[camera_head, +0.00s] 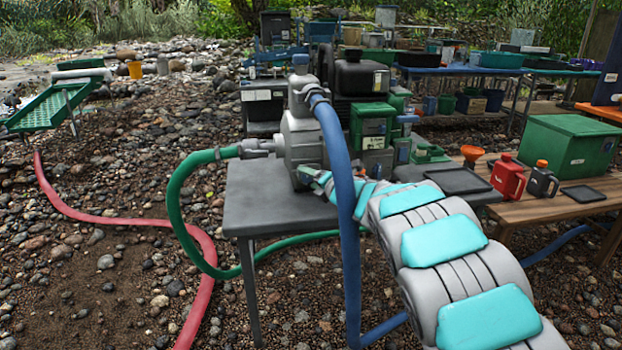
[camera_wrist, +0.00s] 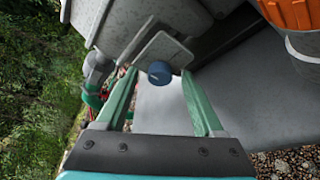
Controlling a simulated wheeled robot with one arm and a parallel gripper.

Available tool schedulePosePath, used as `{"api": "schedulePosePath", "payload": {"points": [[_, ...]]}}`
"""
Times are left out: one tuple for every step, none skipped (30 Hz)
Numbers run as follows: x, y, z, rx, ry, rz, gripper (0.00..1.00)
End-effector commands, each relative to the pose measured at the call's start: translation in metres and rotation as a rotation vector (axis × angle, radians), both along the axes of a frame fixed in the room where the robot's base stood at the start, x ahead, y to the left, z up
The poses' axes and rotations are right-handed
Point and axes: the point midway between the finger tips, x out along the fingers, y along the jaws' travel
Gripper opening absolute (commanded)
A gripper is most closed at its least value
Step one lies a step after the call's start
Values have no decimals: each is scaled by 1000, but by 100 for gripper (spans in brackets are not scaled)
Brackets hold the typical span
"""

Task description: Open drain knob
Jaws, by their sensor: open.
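The drain knob (camera_wrist: 159,73) is a small dark blue round cap on a grey plate low on the pump body in the wrist view. My gripper (camera_wrist: 158,82) is open, with its two green fingers on either side of the knob in the picture. Whether the fingertips reach around it or stop short, I cannot tell. No contact shows. In the head view, the grey pump (camera_head: 302,140) stands on a grey metal table (camera_head: 262,205). I cannot make out the knob in that view.
A blue hose (camera_head: 340,165) runs down from the pump top, close to my arm. A green hose (camera_head: 175,205) leaves the pump's left side. A black engine and green box (camera_head: 372,125) stand behind. A wooden bench (camera_head: 530,205) with cans is at right.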

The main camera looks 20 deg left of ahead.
Motion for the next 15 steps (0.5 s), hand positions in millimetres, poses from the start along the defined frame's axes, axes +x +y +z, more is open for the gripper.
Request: {"api": "schedulePosePath", "payload": {"points": [[1, 1, 0, 0, 0, 0, 69], [1, 2, -1, 0, 0, 0, 69], [1, 2, -1, -1, 0, -1, 69], [1, 2, -1, -1, 0, -1, 69], [1, 2, -1, -1, 0, -1, 69], [1, 2, -1, -1, 0, -1, 69], [1, 2, -1, -1, 0, -1, 69], [1, 2, -1, -1, 0, -1, 69], [1, 2, -1, 0, 1, -1, 68], [1, 2, -1, -1, 0, -1, 65], [1, 2, -1, 1, 1, 0, 61], [1, 2, -1, 1, 1, 0, 57], [1, 2, -1, 0, 2, 0, 54], [1, 2, -1, 0, 1, 1, 50], [1, 2, -1, 0, 1, 1, 46]]}}
